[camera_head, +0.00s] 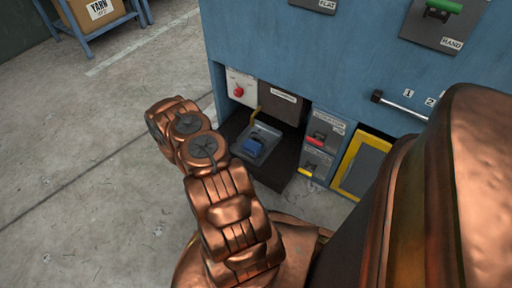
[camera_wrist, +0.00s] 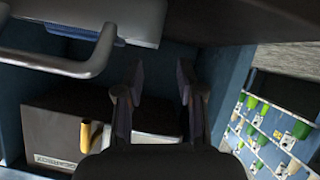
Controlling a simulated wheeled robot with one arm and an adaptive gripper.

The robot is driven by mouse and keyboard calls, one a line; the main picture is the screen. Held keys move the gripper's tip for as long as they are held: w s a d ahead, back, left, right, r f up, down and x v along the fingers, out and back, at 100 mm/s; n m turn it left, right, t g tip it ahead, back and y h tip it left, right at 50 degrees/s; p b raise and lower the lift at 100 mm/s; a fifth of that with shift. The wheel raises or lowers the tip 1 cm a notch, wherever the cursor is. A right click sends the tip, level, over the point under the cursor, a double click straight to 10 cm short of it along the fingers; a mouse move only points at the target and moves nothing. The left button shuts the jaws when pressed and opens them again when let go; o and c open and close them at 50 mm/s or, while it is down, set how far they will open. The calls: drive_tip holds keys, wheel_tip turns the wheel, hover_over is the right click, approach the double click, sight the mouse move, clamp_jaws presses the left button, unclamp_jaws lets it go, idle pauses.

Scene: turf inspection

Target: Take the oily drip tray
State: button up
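What appears to be the drip tray (camera_head: 268,133) is a small grey tray in the dark open bay low in the blue machine. A blue object (camera_head: 253,148) is at its front. My copper arm stands left of the bay in the head view; my gripper cannot be made out there. In the wrist view my gripper (camera_wrist: 160,95) is open, with nothing seen held between its two dark fingers. A pale grey surface (camera_wrist: 158,119) shows behind the fingers; I cannot tell whether it is the tray. A grey loop handle (camera_wrist: 101,52) shows at upper left.
A dark labelled box (camera_head: 281,102) sits at the back of the bay; it also shows in the wrist view (camera_wrist: 55,125). A red-button panel (camera_head: 240,90) is left of it. A yellow-framed panel (camera_head: 365,162) is at right.

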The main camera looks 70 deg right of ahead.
sight(239, 141)
drive_tip(key=shift+x, duration=0.8)
drive_tip(key=shift+b+x, duration=1.8)
drive_tip(key=shift+x, duration=1.35)
drive_tip(key=shift+s+r, duration=0.1)
drive_tip(key=shift+r, duration=0.1)
clamp_jaws()
